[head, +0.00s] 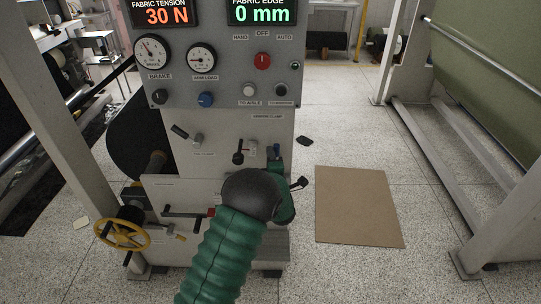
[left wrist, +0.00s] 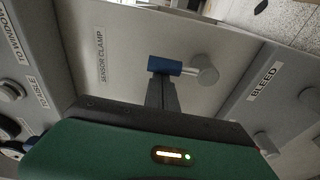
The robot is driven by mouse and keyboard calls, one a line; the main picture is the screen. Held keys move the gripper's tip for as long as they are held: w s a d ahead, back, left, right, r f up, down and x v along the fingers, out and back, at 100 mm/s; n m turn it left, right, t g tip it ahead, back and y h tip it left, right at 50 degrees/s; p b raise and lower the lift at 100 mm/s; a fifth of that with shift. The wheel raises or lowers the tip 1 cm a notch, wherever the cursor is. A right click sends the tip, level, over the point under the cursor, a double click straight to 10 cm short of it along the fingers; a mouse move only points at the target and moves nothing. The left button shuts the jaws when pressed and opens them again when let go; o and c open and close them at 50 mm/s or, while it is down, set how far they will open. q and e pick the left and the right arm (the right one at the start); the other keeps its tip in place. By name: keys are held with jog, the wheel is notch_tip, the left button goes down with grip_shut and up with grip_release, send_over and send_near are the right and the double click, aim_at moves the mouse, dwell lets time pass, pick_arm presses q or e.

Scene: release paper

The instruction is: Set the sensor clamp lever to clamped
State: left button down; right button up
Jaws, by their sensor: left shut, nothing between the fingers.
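The sensor clamp lever (left wrist: 164,65) has a blue handle and a round grey hub (left wrist: 205,70). It sits on a grey panel beside the label SENSOR CLAMP (left wrist: 102,55). In the left wrist view the handle lies sideways, left of the hub. My left gripper (left wrist: 162,88) is shut and empty, its dark fingertips at the blue handle; I cannot tell whether they touch. In the head view the blue lever (head: 276,151) shows just above my left gripper (head: 275,167), whose hand and arm hide the panel below. My right gripper is not in view.
Left of the lever is a black-knobbed lever (head: 239,157). A BLEED label (left wrist: 263,82) is on the adjoining panel. Above are gauges (head: 152,51), knobs and displays reading 30 N and 0 mm. A yellow handwheel (head: 122,235) is at lower left; a brown board (head: 358,205) lies on the floor.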

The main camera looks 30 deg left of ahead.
pick_arm(q)
jog(key=shift+m, duration=0.3)
jog(key=shift+w+d, duration=0.15)
jog(key=shift+w+d+m+t+b, duration=0.2)
jog(key=shift+d+m+b, duration=0.25)
jog(key=shift+m+b, duration=0.4)
jog(key=shift+w+d+m+t+b, duration=0.1)
jog(key=shift+w+d+m+b, duration=0.3)
jog(key=shift+m, duration=0.65)
jog(key=w+d+f+m+t+h+b, duration=0.1)
jog(key=w+d+f+m+t+b, duration=0.1)
jog(key=m, duration=1.1)
jog(key=w+d+f+b, duration=0.1)
jog(key=d+f+b, duration=0.1)
jog(key=d+b, duration=0.1)
jog(key=shift+d+f+m+b, duration=0.15)
jog(key=shift+f+m+b, duration=0.1)
jog(key=shift+m+b, duration=0.25)
jog(key=shift+d+f, duration=0.1)
jog(key=shift+f, duration=0.15)
